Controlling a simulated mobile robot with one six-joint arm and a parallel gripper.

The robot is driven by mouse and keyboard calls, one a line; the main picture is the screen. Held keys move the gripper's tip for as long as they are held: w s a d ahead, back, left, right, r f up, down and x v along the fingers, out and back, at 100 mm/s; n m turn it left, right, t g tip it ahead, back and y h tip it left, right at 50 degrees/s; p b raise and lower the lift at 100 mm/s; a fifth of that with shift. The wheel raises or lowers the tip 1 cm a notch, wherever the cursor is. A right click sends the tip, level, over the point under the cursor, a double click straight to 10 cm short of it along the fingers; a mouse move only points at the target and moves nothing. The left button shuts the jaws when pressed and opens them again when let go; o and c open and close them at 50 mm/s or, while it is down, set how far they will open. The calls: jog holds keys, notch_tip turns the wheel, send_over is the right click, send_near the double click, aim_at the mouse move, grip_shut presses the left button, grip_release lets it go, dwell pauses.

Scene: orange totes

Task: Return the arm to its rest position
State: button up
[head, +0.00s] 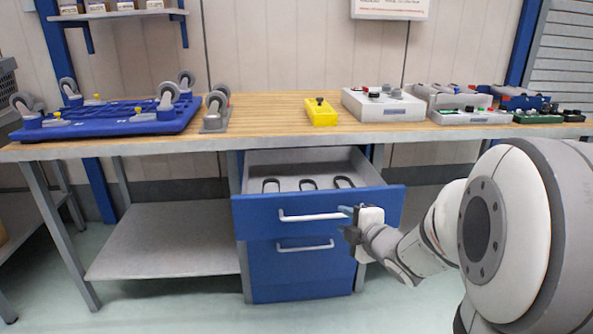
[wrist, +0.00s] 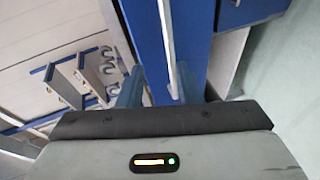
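My gripper (head: 346,211) is in front of the open top drawer (head: 385,203) of the blue cabinet, near the right end of its white handle (head: 310,217). In the wrist view my gripper (wrist: 158,88) has its two blue fingers apart, with nothing clamped between them. The white handle (wrist: 167,35) runs in line with the gap between the fingers. I cannot tell whether a finger touches it. My arm reaches in from the right side of the head view.
Three dark loop-shaped items (head: 308,184) lie in the drawer. The lower drawer (head: 290,270) is shut. The wooden workbench (head: 265,115) above carries a blue wheeled base (head: 110,120), a yellow box (head: 321,113) and a white control box (head: 383,106).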

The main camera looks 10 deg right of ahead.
jog(key=s+d+r+m+g+h+p, duration=0.1)
jog(key=s+r+m+g+h+p, duration=0.15)
jog(key=r+m+p, duration=0.35)
jog(key=s+d+r+m+g+h+p, duration=0.2)
jog(key=s+r+m+h+p, duration=0.25)
jog(key=r+p, duration=0.25)
jog(key=s+a+r+m+g+y+p, duration=0.1)
jog(key=s+a+r+m+g+p, duration=0.2)
jog(key=s, duration=0.5)
jog(key=s+a+r+m+g+y+p, duration=0.1)
jog(key=s+a+r+m+g+p, duration=0.3)
jog(key=s+p, duration=0.5)
notch_tip(320, 180, up, 4)
jog(key=shift+f+m+y+p, duration=0.2)
jog(key=shift+m+y+p, duration=0.1)
jog(key=shift+m, duration=0.75)
jog(key=shift+a, duration=0.1)
